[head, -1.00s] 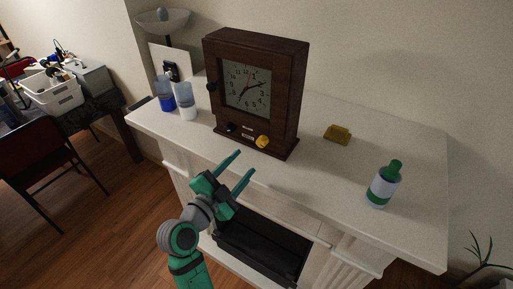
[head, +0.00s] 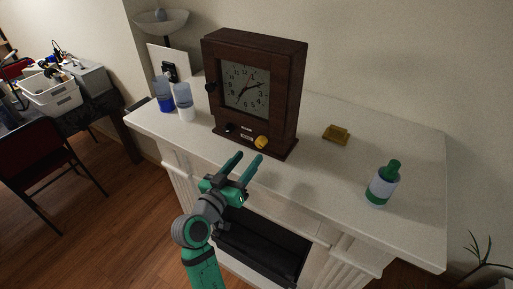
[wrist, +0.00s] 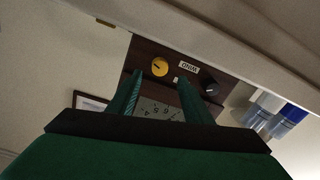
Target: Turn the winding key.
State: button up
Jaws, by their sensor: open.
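A dark brown wooden clock (head: 285,85) stands upright on the white mantel. On its lower front are a yellow knob-like key (head: 262,142) at right and a black knob (head: 230,127) at left, with small labels between them. In the wrist view the clock is upside down; the yellow key (wrist: 160,67) shows between and beyond my fingertips, beside a label that seems to read WIND, and the black knob (wrist: 210,88) is to the right. My gripper (head: 249,156) is open and empty, just in front of the clock's base, apart from the yellow key.
Two bottles with blue and white contents (head: 184,101) stand left of the clock. A yellow block-like object (head: 336,134) and a green-capped bottle (head: 382,184) are on the mantel (head: 420,222) at right. The mantel's front edge runs below my gripper.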

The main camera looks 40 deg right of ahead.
aim_at(260, 145)
jog(key=x, duration=0.6)
jog(key=shift+w+d, duration=0.2)
jog(key=shift+d, duration=0.1)
jog(key=shift+s, duration=0.15)
jog(key=c, duration=1.1)
